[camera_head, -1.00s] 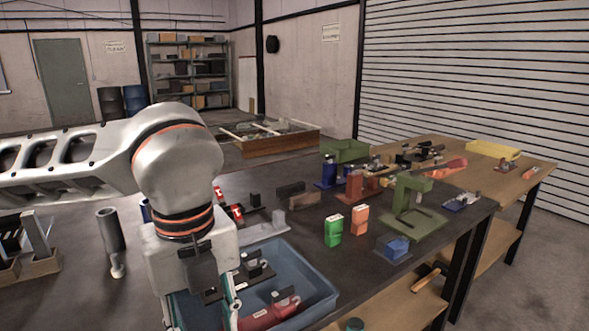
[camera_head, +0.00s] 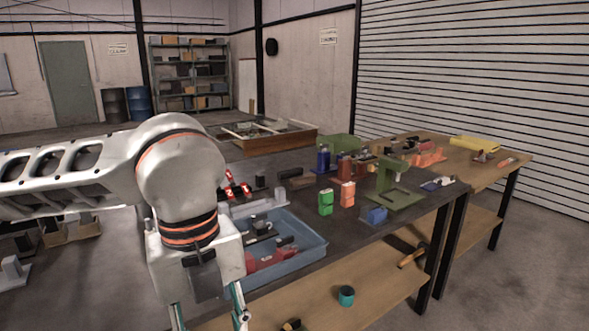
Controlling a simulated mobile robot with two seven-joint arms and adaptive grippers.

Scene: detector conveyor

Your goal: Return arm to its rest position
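My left arm comes in from the left, bends down at a white joint with orange rings, and ends in the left gripper (camera_head: 208,318) at the bottom of the view. Its two fingers are spread apart with nothing seen between them; the tips are cut off by the lower edge. The gripper hangs in front of the dark bench's front edge, left of the blue tray (camera_head: 312,258). My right arm and gripper are not in view.
The blue tray holds a red tool (camera_head: 270,258) and dark parts. Green (camera_head: 325,203) and orange (camera_head: 347,194) boxes, a green stand (camera_head: 388,190) and a small blue box (camera_head: 375,215) stand right. A hammer (camera_head: 412,256) and teal-topped cylinder (camera_head: 346,295) lie on the lower shelf.

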